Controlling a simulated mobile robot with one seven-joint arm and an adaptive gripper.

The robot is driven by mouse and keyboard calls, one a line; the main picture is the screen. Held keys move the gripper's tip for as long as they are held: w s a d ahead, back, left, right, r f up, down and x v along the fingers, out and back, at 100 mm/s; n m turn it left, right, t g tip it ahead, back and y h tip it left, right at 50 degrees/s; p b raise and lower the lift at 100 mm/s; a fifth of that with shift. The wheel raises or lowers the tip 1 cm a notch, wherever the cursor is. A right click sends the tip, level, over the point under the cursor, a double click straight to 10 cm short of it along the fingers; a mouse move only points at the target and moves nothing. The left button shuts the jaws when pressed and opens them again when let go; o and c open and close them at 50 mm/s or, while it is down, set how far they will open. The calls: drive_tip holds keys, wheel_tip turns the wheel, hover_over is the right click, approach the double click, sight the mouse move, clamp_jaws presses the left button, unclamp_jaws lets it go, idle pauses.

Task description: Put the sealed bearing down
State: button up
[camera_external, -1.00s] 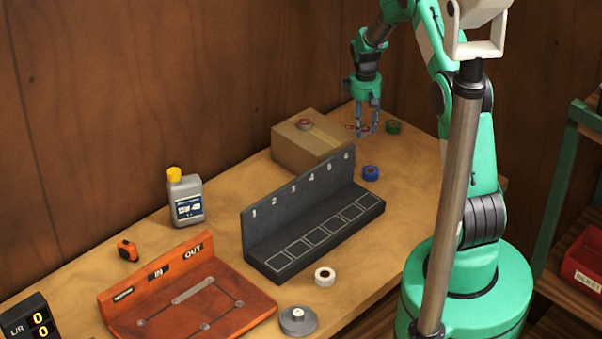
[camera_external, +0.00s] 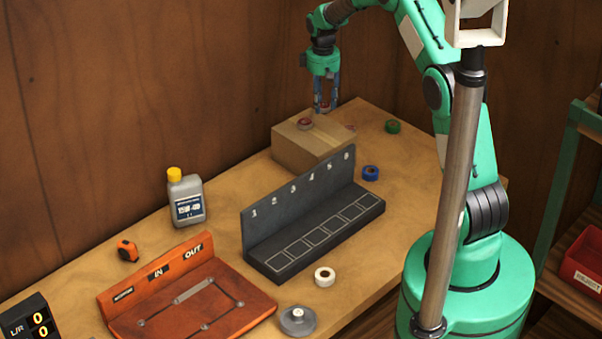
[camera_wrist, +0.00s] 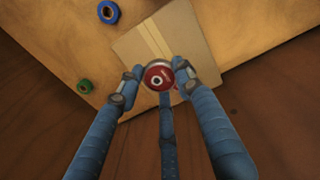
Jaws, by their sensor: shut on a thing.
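My gripper (camera_external: 326,106) is above the back part of the cardboard box, its fingers pointing down. It is shut on a small round part with a red face and a metal rim, which I take for the sealed bearing (camera_wrist: 157,77). In the wrist view the bearing sits between the fingertips, red face toward the camera. In the external view it is small and partly hidden by the fingers. A similar round part with a reddish top (camera_external: 305,123) lies on the box; in the wrist view it is mostly hidden behind the held bearing.
The cardboard box (camera_external: 300,149) stands near the back wall. A numbered black rack (camera_external: 262,255) has empty marked squares. Blue (camera_external: 370,173), green (camera_external: 392,126) and white (camera_external: 325,277) rings lie on the bench. An orange IN/OUT board (camera_external: 240,310) and a bottle (camera_external: 187,205) are further left.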

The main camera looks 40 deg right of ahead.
hover_over(323, 136)
drive_tip(key=shift+f+p, duration=0.3)
drive_tip(key=shift+f, duration=2.8)
drive_tip(key=shift+f, duration=1.85)
drive_tip(key=shift+f, duration=0.15)
drive_tip(key=o, duration=1.2)
drive_tip(key=r, duration=1.2)
drive_tip(key=shift+a+r+b, duration=0.15)
drive_tip(key=shift+a+b, duration=0.1)
drive_tip(key=shift+b, duration=0.15)
